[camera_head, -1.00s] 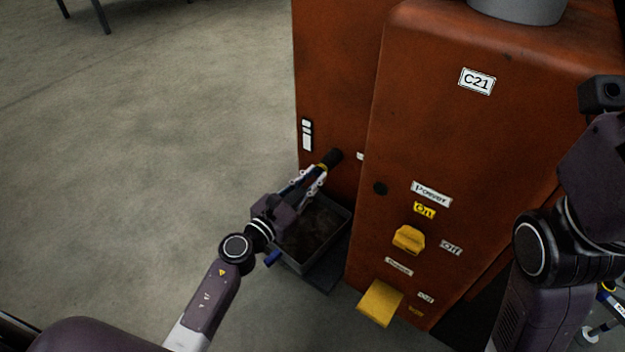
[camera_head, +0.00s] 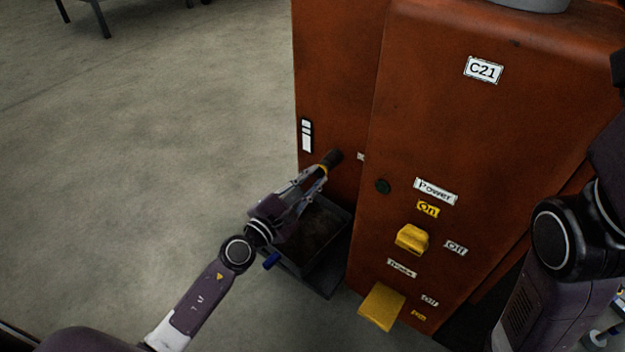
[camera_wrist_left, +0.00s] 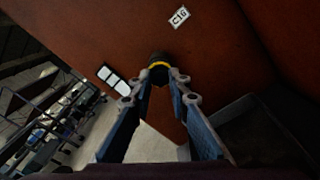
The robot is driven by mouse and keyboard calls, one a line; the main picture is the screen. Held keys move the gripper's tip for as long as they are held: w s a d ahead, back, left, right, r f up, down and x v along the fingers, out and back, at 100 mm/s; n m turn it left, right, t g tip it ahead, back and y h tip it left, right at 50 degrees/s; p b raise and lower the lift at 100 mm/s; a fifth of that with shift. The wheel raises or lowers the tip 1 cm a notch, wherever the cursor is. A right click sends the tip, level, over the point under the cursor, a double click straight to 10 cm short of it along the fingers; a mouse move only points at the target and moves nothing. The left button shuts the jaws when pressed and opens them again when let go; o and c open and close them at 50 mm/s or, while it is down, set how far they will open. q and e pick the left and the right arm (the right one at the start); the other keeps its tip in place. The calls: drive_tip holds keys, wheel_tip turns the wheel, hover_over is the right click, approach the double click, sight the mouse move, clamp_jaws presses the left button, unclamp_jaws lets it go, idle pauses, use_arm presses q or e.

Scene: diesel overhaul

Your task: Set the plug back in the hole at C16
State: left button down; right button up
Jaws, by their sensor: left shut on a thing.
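My left gripper (camera_head: 318,172) is shut on the plug, beside the orange wall of the machine. The plug (camera_wrist_left: 159,66) shows as a dark end with a yellow band at my fingertips in the left wrist view. In the head view the dark end (camera_head: 332,157) meets or nearly meets the wall. The hole is hidden behind it, and I cannot tell whether the plug is inside. The C16 label (camera_wrist_left: 179,16) is on the wall just above and right of the plug in the wrist view. My right arm shows at the right edge of the head view, but its gripper does not.
A dark open bin (camera_head: 325,240) stands on the floor below my left gripper. The C21 cabinet (camera_head: 450,130) juts out to the right, with a yellow power switch (camera_head: 412,238) and a yellow lever (camera_head: 382,305). The floor (camera_head: 150,150) to the left is clear.

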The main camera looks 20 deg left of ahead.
use_arm(q)
drive_tip(key=shift+m, duration=1)
drive_tip(key=shift+r+m, duration=0.1)
drive_tip(key=shift+m, duration=0.8)
drive_tip(key=c, duration=1.7)
unclamp_jaws()
drive_tip(key=shift+c, duration=0.2)
